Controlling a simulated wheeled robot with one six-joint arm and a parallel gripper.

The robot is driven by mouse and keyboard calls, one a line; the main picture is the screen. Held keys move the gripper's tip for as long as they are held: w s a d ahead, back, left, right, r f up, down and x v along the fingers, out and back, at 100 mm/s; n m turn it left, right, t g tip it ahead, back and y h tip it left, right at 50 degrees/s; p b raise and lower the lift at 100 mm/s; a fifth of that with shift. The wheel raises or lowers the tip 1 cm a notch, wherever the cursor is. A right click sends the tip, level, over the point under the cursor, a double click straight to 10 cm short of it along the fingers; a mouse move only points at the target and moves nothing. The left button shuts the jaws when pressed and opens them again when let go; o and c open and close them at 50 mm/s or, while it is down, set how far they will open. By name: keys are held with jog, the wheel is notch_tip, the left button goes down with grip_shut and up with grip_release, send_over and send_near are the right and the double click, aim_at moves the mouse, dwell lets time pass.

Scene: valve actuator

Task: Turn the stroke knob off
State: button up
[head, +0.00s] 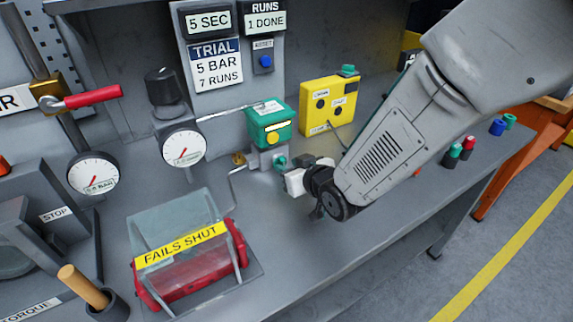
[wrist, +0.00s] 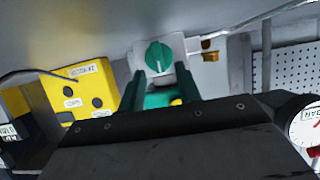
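The stroke knob (wrist: 158,56) is a round green knob on a pale plate in the wrist view. A light line on its face runs nearly upright in that picture. In the head view a small green knob (head: 280,161) shows below the green actuator box (head: 270,122), which has a yellow window. My gripper (wrist: 159,72) appears open, with its dark fingers left and right of the knob in the wrist view. I cannot tell whether they touch it. In the head view my gripper (head: 291,179) is close to the knob, at its lower right.
A yellow box (head: 330,104) with black buttons stands right of the actuator. A pressure gauge (head: 183,144) is to its left. The bench has free room in front of my gripper.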

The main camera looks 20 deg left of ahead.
jog(key=shift+x, duration=1.1)
grip_shut()
jog(key=shift+w+d, duration=0.1)
jog(key=m, duration=0.1)
jog(key=m+g+y, duration=0.1)
jog(key=shift+w+d+m, duration=0.2)
jog(key=shift+w+m, duration=0.05)
jog(key=shift+m, duration=0.05)
jog(key=shift+w+d+f+m+g+y, duration=0.1)
jog(key=shift+m+g+y, duration=0.35)
jog(key=shift+m, duration=0.45)
jog(key=shift+w+d+f+m+g+y, duration=0.15)
jog(key=shift+m+g+y, duration=0.1)
jog(key=shift+m+y, duration=0.55)
grip_release()
